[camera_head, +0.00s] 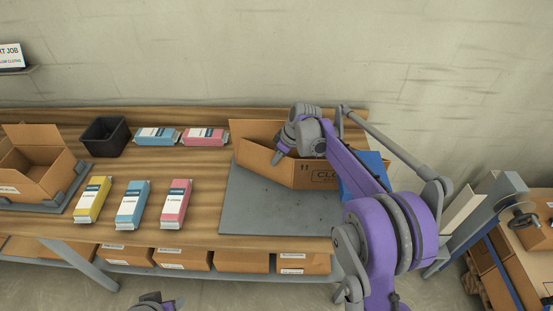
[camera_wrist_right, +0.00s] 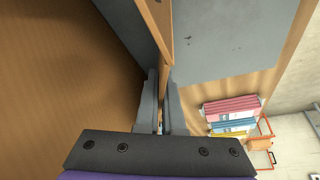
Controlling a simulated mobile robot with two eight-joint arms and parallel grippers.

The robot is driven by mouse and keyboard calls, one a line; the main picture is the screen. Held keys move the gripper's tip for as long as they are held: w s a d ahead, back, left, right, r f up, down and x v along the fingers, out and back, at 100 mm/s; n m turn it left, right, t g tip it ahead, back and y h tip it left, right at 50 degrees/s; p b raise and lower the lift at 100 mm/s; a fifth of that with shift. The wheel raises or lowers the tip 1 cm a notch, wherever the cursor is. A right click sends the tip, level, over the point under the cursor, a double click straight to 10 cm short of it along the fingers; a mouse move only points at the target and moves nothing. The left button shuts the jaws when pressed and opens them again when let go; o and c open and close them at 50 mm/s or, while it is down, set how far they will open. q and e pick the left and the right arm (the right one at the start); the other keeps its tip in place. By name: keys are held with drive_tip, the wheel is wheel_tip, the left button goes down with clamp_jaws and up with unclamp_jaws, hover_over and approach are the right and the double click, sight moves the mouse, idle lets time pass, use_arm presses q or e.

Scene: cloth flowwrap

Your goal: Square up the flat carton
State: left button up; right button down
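The brown carton (camera_head: 315,174) stands partly opened out on the grey mat (camera_head: 265,208), its walls skewed and its inside showing from above. My right gripper (camera_head: 279,156) reaches down at the carton's near left wall. In the right wrist view a thin cardboard wall (camera_wrist_right: 165,30) runs down between the two close fingers (camera_wrist_right: 161,108), which pinch it. The arm hides part of the carton's right side. Only a tip of my left gripper (camera_head: 158,299) shows at the bottom edge of the head view, away from the carton; its fingers cannot be made out.
Yellow (camera_head: 92,199), blue (camera_head: 132,205) and pink (camera_head: 175,204) packs lie left of the mat. Two more packs lie behind, beside a black bin (camera_head: 105,136). An open carton (camera_head: 35,170) sits in a grey holder at the left. A blue box (camera_head: 362,178) stands right of the carton.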

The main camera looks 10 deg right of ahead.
drive_tip(key=shift+a, duration=0.1)
idle(0.7)
drive_tip(key=s+a+m+h, duration=0.2)
drive_tip(key=a+m, duration=0.4)
drive_tip(key=a, duration=0.3)
drive_tip(key=s+a+m+t+h, duration=0.1)
drive_tip(key=s+a+m+h, duration=0.1)
drive_tip(key=a+m, duration=0.4)
drive_tip(key=shift+s+a+m+h+b, duration=0.3)
drive_tip(key=shift+s+a, duration=0.05)
drive_tip(key=shift+a, duration=1)
drive_tip(key=c, duration=1)
unclamp_jaws()
drive_tip(key=shift+a, duration=0.15)
drive_tip(key=shift+c, duration=0.2)
